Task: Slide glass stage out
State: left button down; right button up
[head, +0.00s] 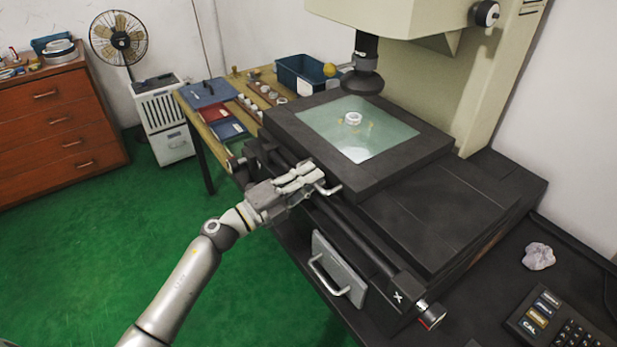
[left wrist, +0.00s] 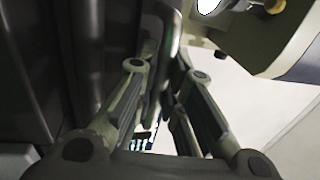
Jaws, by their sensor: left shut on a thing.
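The glass stage has a pale green glass pane (head: 385,137) set in a thick black frame (head: 405,165), on top of the large measuring machine. A small white bearing ring (head: 353,118) sits on the glass under the lens (head: 362,80). A light metal handle (head: 328,189) sticks out from the front edge of the stage. My left gripper (head: 311,178) is shut on this handle, and its fingers hide part of it. In the left wrist view both fingers (left wrist: 163,82) close in around a dark bar-like part. My right gripper is not in view.
A black rail with a knob (head: 431,315) runs along the machine's front, below the stage. A grey panel with a handle (head: 338,270) is lower. A keypad (head: 555,318) and a crumpled cloth (head: 538,256) lie at right. Green floor in front is clear.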

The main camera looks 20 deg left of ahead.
pick_arm(q)
jog(key=shift+s+d, duration=0.1)
jog(key=shift+s+d, duration=0.2)
jog(key=shift+d, duration=0.05)
jog(key=s+d+p, duration=0.1)
jog(key=s+d, duration=0.1)
jog(key=d, duration=0.1)
jog(key=s+d+p, duration=0.1)
jog(key=s+d, duration=0.1)
jog(key=d, duration=0.1)
jog(key=s+d+p, duration=0.2)
jog(key=s+d, duration=0.3)
jog(key=d, duration=0.1)
jog(key=s+d, duration=0.5)
jog(key=d, duration=0.1)
jog(key=shift+s+d+f+p, duration=0.1)
jog(key=shift+s+d+p, duration=0.1)
jog(key=shift+p, duration=0.1)
jog(key=c, duration=1.5)
grip_release()
jog(key=shift+s, duration=0.1)
